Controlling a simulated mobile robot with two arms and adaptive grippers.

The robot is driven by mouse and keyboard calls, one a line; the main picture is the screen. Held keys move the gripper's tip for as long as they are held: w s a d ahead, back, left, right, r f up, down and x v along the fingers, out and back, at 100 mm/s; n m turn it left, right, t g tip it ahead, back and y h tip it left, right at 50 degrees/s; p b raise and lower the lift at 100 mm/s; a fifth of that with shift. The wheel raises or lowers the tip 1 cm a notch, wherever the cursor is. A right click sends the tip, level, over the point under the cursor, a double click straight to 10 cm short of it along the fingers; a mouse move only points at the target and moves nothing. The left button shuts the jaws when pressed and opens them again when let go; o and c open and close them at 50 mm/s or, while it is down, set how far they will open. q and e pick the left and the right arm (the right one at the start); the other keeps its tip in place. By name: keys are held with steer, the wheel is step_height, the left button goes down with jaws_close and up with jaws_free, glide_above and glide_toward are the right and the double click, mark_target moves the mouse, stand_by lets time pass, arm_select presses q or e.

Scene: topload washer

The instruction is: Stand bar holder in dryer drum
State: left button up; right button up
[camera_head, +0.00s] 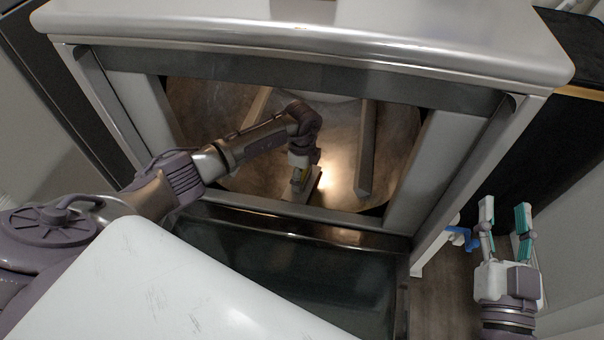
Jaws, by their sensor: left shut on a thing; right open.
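The dryer drum (211,105) is a round metal cavity behind the open front of a white cabinet. My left arm reaches in through the opening. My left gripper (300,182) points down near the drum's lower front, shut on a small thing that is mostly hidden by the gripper. A pale, yellowish bit shows at the fingers; I take it to be the bar holder, but its shape and whether it touches the drum floor cannot be told. My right gripper (507,222) is open and empty, outside the cabinet at the lower right, fingers pointing up the picture.
A straight raised fin (365,150) runs along the drum right of my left gripper. The cabinet's white top (300,27) overhangs the opening. A dark panel (290,268) lies below the opening. A white scuffed surface (165,290) fills the lower left. A small blue thing (460,236) is beside my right gripper.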

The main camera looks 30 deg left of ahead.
arm_select(q)
steer(key=shift+f, duration=0.2)
stand_by(0.4)
steer(key=shift+s+f, duration=0.1)
steer(key=shift+f, duration=0.1)
stand_by(1.0)
steer(key=o, duration=1.4)
step_height(320, 180, up, 12)
